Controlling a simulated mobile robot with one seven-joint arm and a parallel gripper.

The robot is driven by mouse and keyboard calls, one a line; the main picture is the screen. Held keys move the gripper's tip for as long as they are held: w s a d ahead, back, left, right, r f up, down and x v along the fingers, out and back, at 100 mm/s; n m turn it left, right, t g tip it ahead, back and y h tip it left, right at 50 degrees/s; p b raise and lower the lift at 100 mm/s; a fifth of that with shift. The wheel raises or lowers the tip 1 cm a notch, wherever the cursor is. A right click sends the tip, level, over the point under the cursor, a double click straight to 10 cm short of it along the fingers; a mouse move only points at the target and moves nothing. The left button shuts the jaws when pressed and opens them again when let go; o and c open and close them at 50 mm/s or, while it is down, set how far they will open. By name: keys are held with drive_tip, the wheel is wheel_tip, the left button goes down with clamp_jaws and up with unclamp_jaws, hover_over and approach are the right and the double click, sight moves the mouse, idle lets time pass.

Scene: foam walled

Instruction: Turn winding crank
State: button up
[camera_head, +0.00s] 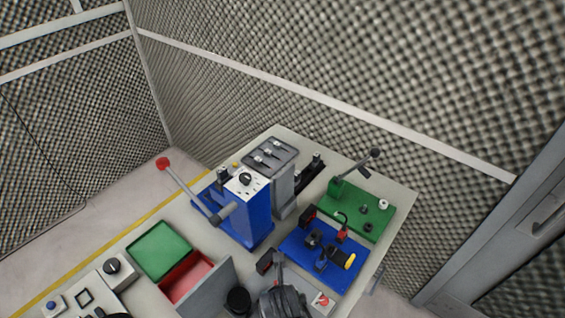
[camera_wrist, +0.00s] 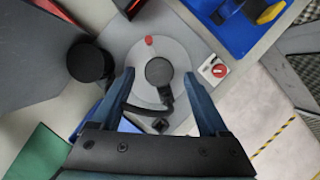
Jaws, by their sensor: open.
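My gripper (camera_wrist: 160,76) is open, its two blue-grey fingers spread over a round light-grey disc (camera_wrist: 135,62). The disc has a red mark (camera_wrist: 148,41) on its rim and a dark round hub (camera_wrist: 158,72), which lies between the fingertips. A dark curved arm with a short black handle (camera_wrist: 166,97) shows just below the hub, between the fingers; this looks like the winding crank. I see no clear contact with it. In the head view, my dark gripper (camera_head: 284,300) is at the bottom edge and hides most of the disc.
A black cylinder (camera_wrist: 88,62) stands left of the disc, and a red switch (camera_wrist: 219,70) right of it. A blue block with a red-knobbed lever (camera_head: 163,163) stands behind. Blue (camera_head: 300,262) and green (camera_head: 378,216) boards with fixtures lie to the right; an open red bin (camera_head: 190,278) lies left.

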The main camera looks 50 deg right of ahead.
drive_tip(key=shift+w+d+f, duration=0.15)
drive_tip(key=shift+w+f, duration=0.05)
drive_tip(key=shift+f, duration=0.3)
clamp_jaws()
